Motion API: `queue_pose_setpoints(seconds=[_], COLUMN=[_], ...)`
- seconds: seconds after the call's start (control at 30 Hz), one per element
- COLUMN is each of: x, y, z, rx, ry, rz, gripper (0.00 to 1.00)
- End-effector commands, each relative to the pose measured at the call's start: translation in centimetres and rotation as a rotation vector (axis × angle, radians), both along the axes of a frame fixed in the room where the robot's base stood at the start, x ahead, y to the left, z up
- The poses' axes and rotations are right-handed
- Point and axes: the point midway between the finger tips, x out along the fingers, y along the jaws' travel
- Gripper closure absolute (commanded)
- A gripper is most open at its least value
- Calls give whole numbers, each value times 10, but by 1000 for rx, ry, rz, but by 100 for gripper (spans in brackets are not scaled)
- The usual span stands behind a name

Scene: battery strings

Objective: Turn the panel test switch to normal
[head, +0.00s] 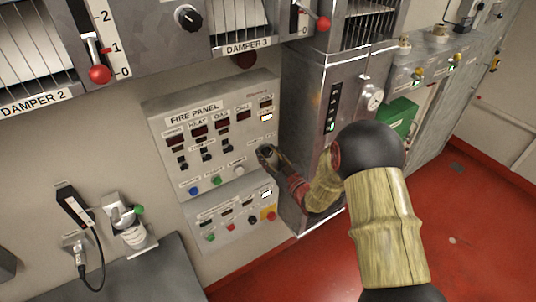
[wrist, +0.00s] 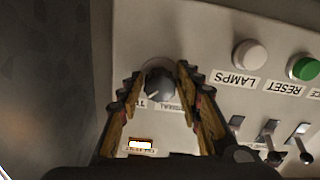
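The fire panel (head: 165,113) is a pale box on the wall with displays, small switches and buttons. Its test switch is a dark round knob (wrist: 158,83) near the panel's edge, with partly hidden labels below it in the wrist view; one seems to end in "RMAL". The panel appears upside down there. My gripper (wrist: 161,72) is open, with one finger on each side of the knob and small gaps seeming to show. In the head view my gripper (head: 266,152) is at the panel's right side and mostly covers the knob. The knob's exact setting is hard to read.
A white LAMPS button (wrist: 250,55), a green RESET button (wrist: 306,68) and several toggle switches (wrist: 268,131) are beside my gripper. A second panel (head: 222,222) hangs below. A grey metal cabinet (head: 318,75) stands close to the right. Red floor (head: 465,215) is clear at right.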

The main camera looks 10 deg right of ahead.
Motion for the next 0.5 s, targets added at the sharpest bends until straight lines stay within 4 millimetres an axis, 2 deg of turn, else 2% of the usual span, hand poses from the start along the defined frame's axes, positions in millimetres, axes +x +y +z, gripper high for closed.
queue_pose_setpoints(seconds=[0.5], x=[0], y=[0], z=[0], rx=[0], ry=[0], rz=[0], gripper=[96])
